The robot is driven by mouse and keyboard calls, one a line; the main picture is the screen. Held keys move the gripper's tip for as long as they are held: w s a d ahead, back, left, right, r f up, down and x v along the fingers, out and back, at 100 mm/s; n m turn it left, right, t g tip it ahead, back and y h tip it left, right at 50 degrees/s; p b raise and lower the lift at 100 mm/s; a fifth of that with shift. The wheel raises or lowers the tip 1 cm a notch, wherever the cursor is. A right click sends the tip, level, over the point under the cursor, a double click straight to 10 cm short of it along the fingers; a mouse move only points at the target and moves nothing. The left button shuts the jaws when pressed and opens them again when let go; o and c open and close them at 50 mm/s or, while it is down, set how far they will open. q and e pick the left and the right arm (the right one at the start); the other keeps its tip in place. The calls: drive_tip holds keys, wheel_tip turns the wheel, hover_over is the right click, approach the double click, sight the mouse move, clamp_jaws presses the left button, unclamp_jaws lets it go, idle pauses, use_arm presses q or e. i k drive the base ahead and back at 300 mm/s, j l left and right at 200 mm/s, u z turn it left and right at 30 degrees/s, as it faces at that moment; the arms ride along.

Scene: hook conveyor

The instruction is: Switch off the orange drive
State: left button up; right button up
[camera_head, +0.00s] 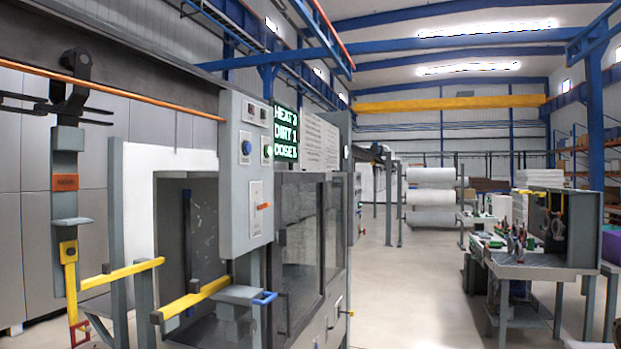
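A grey control cabinet (232,215) stands left of centre, in front of a glazed booth. On its face is a switch plate (256,190) with an orange handle (264,206) that points sideways to the right. Above the plate are a blue round button (246,147) and a small green light (267,151). An orange rail (120,93) runs along the overhead conveyor at upper left. No part labelled as the orange drive is readable. Neither of my grippers is in view.
A grey hanger (67,150) with an orange block and yellow hook hangs at left. Yellow bars (195,298) and a blue handle (264,298) stick out below the cabinet. A green-lettered display (286,133) hangs beside it. A workbench (535,265) stands right; the floor between is clear.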

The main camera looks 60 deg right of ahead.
sight(266, 204)
drive_tip(key=z, duration=1.45)
